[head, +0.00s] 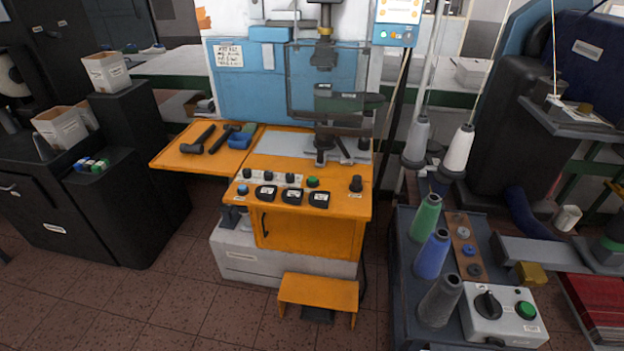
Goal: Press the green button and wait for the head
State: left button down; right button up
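An orange and blue press machine stands in the middle of the head view. On its front panel is a green button (312,182), to the right of a row of dark knobs (265,176). A blue button (243,190) sits at the panel's left end. The machine's head (323,52) is a dark vertical spindle with a yellow ring, above a dark shoe-like form (345,101) behind a clear guard (302,85). Another green button (526,310) is on a grey control box at the lower right. Neither of my grippers is in view.
Dark-handled tools and a blue tray (240,139) lie on the orange side table (172,158). An orange step (318,292) stands on the floor in front. Thread cones (432,254) stand on the cart at right; a black cabinet (75,215) is at left. Floor (150,310) at front left is clear.

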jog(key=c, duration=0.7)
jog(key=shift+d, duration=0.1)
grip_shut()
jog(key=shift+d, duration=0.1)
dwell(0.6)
